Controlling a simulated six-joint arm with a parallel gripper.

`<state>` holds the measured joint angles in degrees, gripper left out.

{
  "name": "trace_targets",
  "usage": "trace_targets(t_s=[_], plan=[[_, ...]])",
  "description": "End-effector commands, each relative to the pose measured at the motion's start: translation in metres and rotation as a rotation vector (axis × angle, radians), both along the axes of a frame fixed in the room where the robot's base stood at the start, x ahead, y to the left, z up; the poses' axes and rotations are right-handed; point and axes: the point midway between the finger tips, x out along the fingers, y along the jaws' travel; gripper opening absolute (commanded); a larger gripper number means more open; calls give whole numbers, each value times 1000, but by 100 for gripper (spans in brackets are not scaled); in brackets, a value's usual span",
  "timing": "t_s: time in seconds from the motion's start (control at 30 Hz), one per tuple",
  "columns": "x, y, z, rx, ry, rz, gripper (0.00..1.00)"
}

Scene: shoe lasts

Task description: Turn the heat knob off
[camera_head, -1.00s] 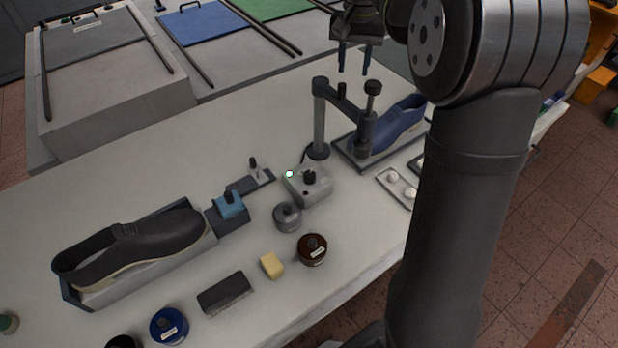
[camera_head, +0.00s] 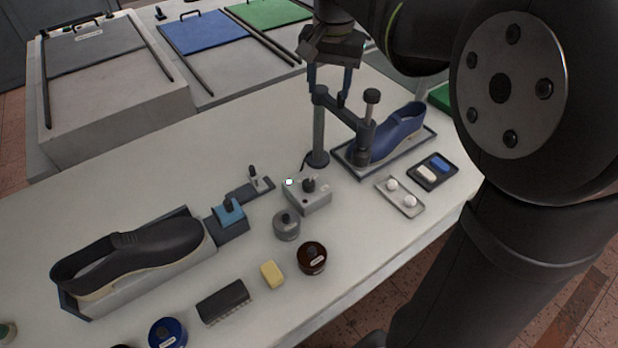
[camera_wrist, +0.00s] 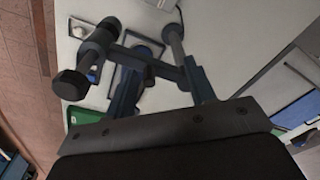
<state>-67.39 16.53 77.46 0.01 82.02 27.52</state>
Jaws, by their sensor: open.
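The heat knob (camera_head: 309,184) is a small black knob on top of a light grey control box (camera_head: 307,202) in the middle of the table. A small light, white with a green edge, shows at the box's left corner. My gripper (camera_head: 330,92) is open and empty, pointing down. In the head view it appears above and behind the box, by the top of a dark post with a side arm (camera_head: 345,110). In the wrist view my gripper (camera_wrist: 165,100) has its two blue fingers apart, with the post's arm showing between and beyond them. The knob is not identifiable in the wrist view.
A blue shoe (camera_head: 398,132) sits under the post's arm. A black shoe (camera_head: 130,250) lies on a stand at left. A grey lidded pot (camera_head: 287,226), a brown pot (camera_head: 311,258) and a yellow block (camera_head: 272,274) stand before the box.

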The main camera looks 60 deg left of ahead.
Motion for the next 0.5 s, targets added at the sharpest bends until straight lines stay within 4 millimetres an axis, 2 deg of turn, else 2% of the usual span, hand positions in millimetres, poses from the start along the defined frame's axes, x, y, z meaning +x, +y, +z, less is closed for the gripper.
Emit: trace_targets(t_s=[0.03,0.2,0.33,0.5], plan=[[-14,-4,-11,-13,11,-59,50],[-44,-13,-37,-39,31,-275,50],[-58,-19,-49,-53,38,-384,50],[-63,-22,-58,-58,40,-435,50]])
